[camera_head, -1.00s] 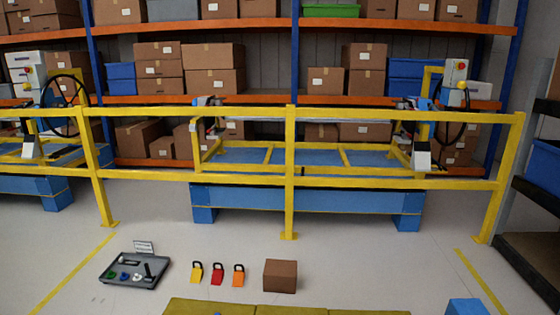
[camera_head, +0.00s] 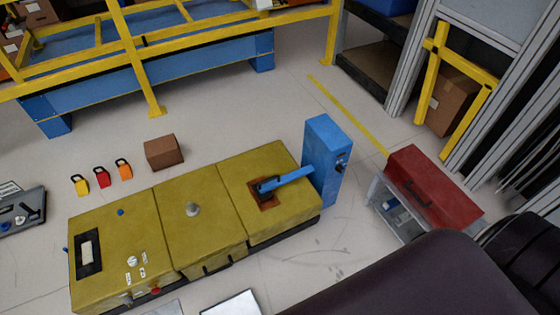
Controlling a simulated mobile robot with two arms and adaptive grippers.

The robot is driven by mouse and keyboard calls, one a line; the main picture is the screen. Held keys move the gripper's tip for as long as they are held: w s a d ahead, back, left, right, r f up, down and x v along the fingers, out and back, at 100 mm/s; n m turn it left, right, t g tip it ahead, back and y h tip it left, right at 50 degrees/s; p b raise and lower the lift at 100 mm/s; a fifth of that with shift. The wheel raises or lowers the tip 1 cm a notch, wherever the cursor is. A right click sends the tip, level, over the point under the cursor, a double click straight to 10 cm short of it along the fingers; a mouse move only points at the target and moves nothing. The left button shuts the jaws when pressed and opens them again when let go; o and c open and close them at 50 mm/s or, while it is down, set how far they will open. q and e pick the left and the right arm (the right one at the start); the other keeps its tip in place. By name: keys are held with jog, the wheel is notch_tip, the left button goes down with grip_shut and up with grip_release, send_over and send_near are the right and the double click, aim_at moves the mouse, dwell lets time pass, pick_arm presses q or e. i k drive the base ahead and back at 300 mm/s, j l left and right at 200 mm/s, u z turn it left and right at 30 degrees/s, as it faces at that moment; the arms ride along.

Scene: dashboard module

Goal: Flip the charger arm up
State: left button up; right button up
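A long yellow dashboard module (camera_head: 205,250) of joined panels lies across the lower middle of the head view. A blue arm (camera_head: 288,179), which looks like the charger arm, lies low over an orange-brown square (camera_head: 261,194) on the right panel. Its right end reaches the upright blue box (camera_head: 322,146) at the module's right end; I cannot tell how they join. Neither of my grippers is in view. A dark rounded part at the bottom right looks like my own arm and hides some floor.
A red toolbox (camera_head: 425,187) sits on a grey cart (camera_head: 388,215) to the right. Three small padlocks and a brown box (camera_head: 163,152) are on the floor behind the module. A yellow railing (camera_head: 150,85) stands further back. Floor between module and cart is clear.

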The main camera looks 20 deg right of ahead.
aim_at(262, 189)
jog(key=z, duration=0.75)
jog(key=k+l+u, duration=0.15)
jog(key=i+j, duration=0.05)
